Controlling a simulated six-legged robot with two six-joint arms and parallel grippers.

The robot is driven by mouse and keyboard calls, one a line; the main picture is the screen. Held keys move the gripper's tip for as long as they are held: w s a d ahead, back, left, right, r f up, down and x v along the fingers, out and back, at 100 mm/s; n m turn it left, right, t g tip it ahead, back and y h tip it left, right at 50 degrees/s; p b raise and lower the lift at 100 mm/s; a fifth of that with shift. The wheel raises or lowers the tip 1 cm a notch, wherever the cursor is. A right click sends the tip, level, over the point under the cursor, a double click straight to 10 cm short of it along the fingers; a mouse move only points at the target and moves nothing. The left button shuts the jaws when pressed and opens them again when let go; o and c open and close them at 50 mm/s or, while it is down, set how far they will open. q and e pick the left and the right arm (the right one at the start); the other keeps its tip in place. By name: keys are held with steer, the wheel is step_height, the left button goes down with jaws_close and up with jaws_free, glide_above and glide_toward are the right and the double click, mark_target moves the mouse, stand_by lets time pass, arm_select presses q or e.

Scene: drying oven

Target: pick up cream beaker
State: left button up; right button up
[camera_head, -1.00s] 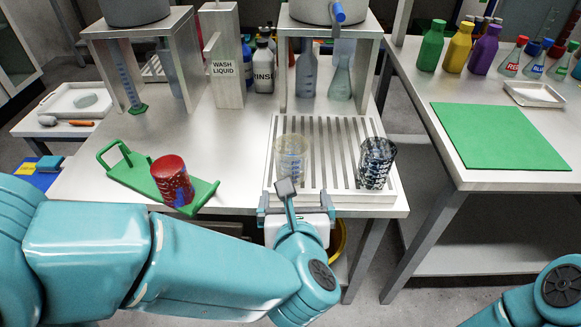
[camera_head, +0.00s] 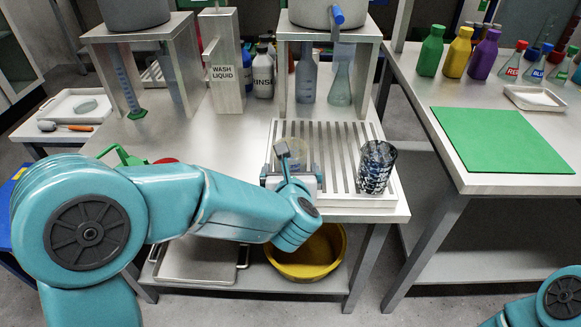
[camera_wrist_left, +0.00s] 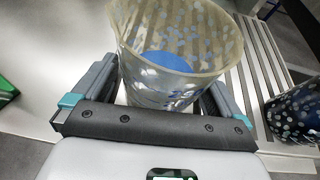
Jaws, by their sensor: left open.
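The cream beaker (camera_head: 299,150), translucent with blue spots, stands on the white slatted rack (camera_head: 345,134). In the head view my left gripper (camera_head: 291,168) hides most of it. In the left wrist view the cream beaker (camera_wrist_left: 190,45) is large and close, between the two open fingers, with its rim towards the camera. The fingers flank its sides; I cannot tell whether they touch it. My right gripper is out of view; only part of my right arm shows at the lower right.
A dark patterned beaker (camera_head: 376,167) stands on the rack to the right. My left arm mostly hides a green holder (camera_head: 124,155) and a red beaker. Metal stands (camera_head: 330,32) rise behind the rack. A yellow basin (camera_head: 310,252) sits below the table.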

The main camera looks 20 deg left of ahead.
arm_select(q)
steer(key=c, duration=1.1)
steer(key=shift+r, duration=0.15)
